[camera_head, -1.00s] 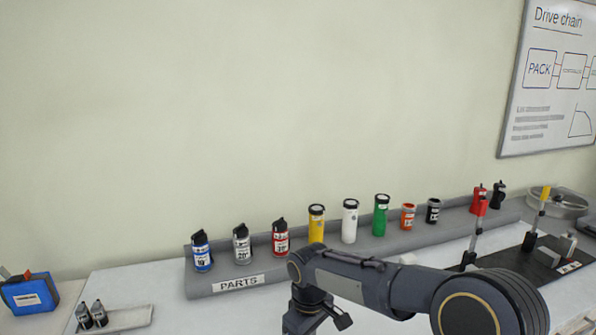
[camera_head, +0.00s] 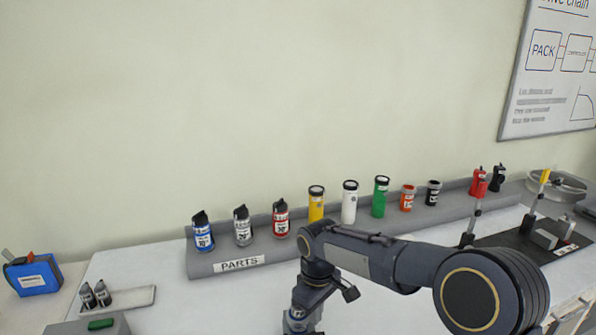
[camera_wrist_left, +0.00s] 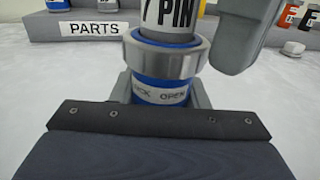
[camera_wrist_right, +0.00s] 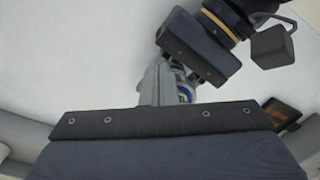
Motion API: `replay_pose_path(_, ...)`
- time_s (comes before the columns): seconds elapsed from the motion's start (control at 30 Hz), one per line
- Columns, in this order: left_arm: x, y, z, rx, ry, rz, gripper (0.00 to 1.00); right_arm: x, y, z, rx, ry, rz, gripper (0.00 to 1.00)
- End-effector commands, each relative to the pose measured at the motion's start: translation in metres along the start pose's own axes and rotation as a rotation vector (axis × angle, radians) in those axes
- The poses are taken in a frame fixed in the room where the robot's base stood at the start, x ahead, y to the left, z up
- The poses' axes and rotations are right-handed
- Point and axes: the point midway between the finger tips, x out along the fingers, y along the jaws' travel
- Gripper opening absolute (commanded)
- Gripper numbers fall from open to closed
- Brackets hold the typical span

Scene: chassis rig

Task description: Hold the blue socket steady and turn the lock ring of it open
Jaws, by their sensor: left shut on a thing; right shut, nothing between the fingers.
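The blue socket (camera_wrist_left: 160,84) stands upright in the left wrist view. A silver lock ring (camera_wrist_left: 185,62) sits around its upper part. A white band (camera_wrist_left: 160,96) below reads LOCK and OPEN, partly hidden by the finger mount. A grey plug marked 7 PIN (camera_wrist_left: 168,15) rises from the ring. My left gripper (camera_wrist_left: 165,92) is shut on the socket low down. My right gripper (camera_wrist_left: 243,40) is shut and empty, its grey fingers apart from the plug on its right. The right wrist view shows these fingers (camera_wrist_right: 160,88) beside the socket (camera_wrist_right: 185,93), which is mostly hidden there.
A grey parts rack (camera_head: 230,266) with several coloured cylinders stands behind. A white tray (camera_head: 130,299) with small dark bottles and a blue box (camera_head: 34,278) are at the left. A black mat (camera_head: 510,244) with upright tools lies at the right. White table shows between.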

Motion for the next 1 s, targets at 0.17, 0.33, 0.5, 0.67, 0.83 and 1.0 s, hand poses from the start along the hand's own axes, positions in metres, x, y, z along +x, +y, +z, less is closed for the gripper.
replay_pose_path(0.17, 0.0, 0.0, 0.001, -0.001, -0.002, 0.001, 0.1, -0.011, 0.001, 0.001, 0.0, 0.001, 0.001, 0.0)
replay_pose_path(0.33, 0.001, 0.001, 0.001, -0.001, -0.002, 0.002, 0.1, -0.031, 0.001, 0.001, 0.0, 0.001, 0.002, 0.0)
replay_pose_path(0.5, 0.001, 0.001, 0.001, -0.001, -0.002, 0.003, 0.1, -0.051, 0.001, 0.001, 0.001, 0.0, 0.002, 0.0)
replay_pose_path(0.67, 0.001, 0.001, 0.001, -0.001, -0.002, 0.003, 0.1, -0.059, 0.001, 0.002, 0.001, -0.002, 0.0, 0.0)
replay_pose_path(0.83, 0.001, 0.001, 0.001, -0.001, -0.002, 0.003, 0.1, -0.06, 0.0, 0.002, 0.001, -0.003, 0.0, 0.0)
replay_pose_path(1.0, 0.001, 0.001, 0.001, -0.001, -0.002, 0.003, 0.42, -0.06, 0.001, 0.002, 0.001, -0.003, 0.0, 0.0)
